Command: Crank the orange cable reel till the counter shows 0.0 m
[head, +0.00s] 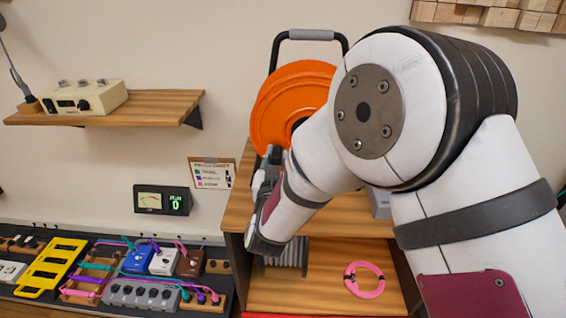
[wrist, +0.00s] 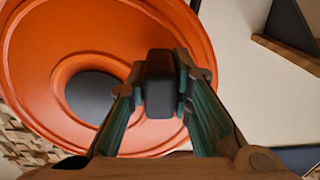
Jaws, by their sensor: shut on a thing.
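The orange cable reel (head: 290,98) stands on the wooden cabinet in the head view, with a black carrying frame and grey grip (head: 311,35) above it. My arm hides its lower right part. In the wrist view the reel's orange disc (wrist: 50,55) fills the left side, with a dark round hub (wrist: 92,95). My gripper (wrist: 160,90) is shut on a black crank knob (wrist: 159,70), which sits between the two fingers in front of the disc. In the head view my gripper (head: 268,175) is at the reel's lower left. I cannot make out a metre counter on the reel.
The cabinet (head: 238,215) has a lower shelf with a pink cable coil (head: 364,279). A wall display (head: 162,200) shows a green 0. A pedalboard with several coloured cables and a yellow rack (head: 52,266) lies at left. A shelf (head: 150,105) holds a cream device (head: 84,97).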

